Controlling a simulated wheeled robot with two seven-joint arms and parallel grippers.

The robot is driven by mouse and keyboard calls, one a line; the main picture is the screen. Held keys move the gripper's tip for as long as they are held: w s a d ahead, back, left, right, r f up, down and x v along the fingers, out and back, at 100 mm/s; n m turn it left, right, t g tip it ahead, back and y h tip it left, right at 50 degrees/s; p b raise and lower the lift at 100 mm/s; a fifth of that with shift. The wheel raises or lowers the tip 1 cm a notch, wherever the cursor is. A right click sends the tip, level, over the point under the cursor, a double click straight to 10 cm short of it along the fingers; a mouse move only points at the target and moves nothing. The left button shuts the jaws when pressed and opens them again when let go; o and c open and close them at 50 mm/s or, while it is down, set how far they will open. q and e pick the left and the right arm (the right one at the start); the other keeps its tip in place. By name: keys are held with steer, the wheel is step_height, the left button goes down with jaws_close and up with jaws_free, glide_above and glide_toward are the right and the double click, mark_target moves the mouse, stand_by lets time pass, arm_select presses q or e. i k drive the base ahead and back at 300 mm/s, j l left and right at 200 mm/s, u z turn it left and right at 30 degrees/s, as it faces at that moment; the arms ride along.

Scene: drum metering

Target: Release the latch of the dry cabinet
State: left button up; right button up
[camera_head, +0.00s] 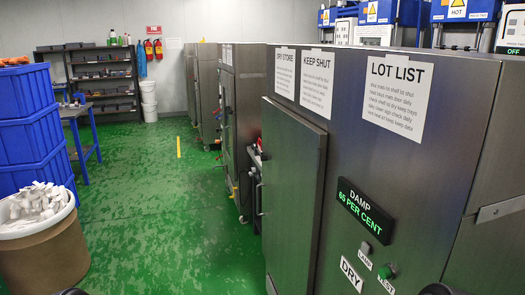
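The dry cabinet (440,150) is a large dark grey metal cabinet filling the right side, with signs reading "DRY STORE", "KEEP SHUT" and "LOT LIST". I cannot make out the latch for certain. The front carries a lit display (365,213) reading "DAMP 65 PER CENT", a small lamp switch (365,248) and a green button (386,271). Neither gripper shows; only dark rounded shapes appear at the bottom edge.
A round bin (45,252) full of white pieces and stacked blue crates (30,130) stand at the left. A blue-legged table (80,112), shelving (104,85) and white buckets (148,100) are farther back. Green floor (165,220) lies open between the bin and the cabinets.

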mark_target(258, 152)
steer(key=k, duration=0.65)
steer(key=u, duration=1.1)
steer(key=i+u, duration=0.15)
steer(key=i+l, duration=0.15)
steer(key=i, duration=0.5)
steer(key=i+l, duration=0.15)
steer(key=i, duration=0.5)
steer(key=i+l, duration=0.15)
steer(key=i, duration=0.5)
steer(key=i+l, duration=0.1)
steer(key=i, duration=2.15)
steer(key=z, duration=1.9)
